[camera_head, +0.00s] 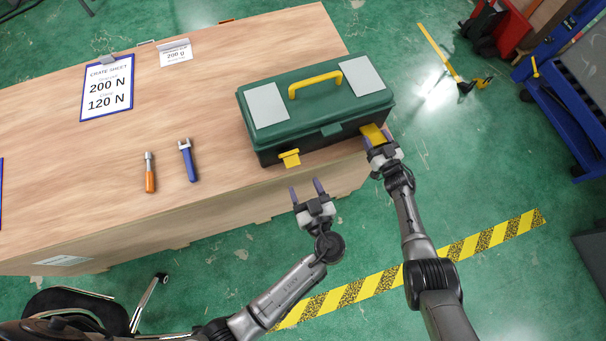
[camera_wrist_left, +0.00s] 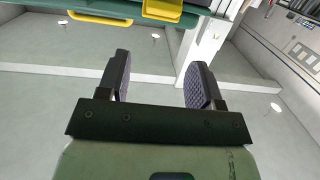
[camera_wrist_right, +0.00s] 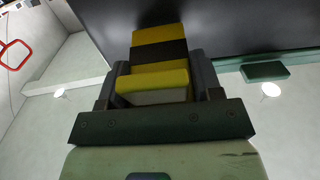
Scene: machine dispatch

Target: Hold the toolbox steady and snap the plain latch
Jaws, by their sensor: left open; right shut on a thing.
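The green toolbox (camera_head: 316,118) sits upright at the table's front edge, with a yellow handle (camera_head: 315,82) and two grey lid panels. The plain yellow latch (camera_head: 289,158) is on the left of its front face and sticks outward. A second latch, yellow with black stripes in the right wrist view (camera_wrist_right: 158,52), is at the front right. My right gripper (camera_head: 376,141) is shut on this striped latch. My left gripper (camera_head: 306,188) is open and empty, in front of the toolbox and apart from the plain latch. The toolbox also shows at the top of the left wrist view (camera_wrist_left: 120,19).
An orange-handled tool (camera_head: 150,174) and a blue-handled wrench (camera_head: 188,160) lie left of the toolbox. A clipboard crate sheet (camera_head: 107,88) and a small card (camera_head: 175,53) lie further back on the wooden table (camera_head: 60,190).

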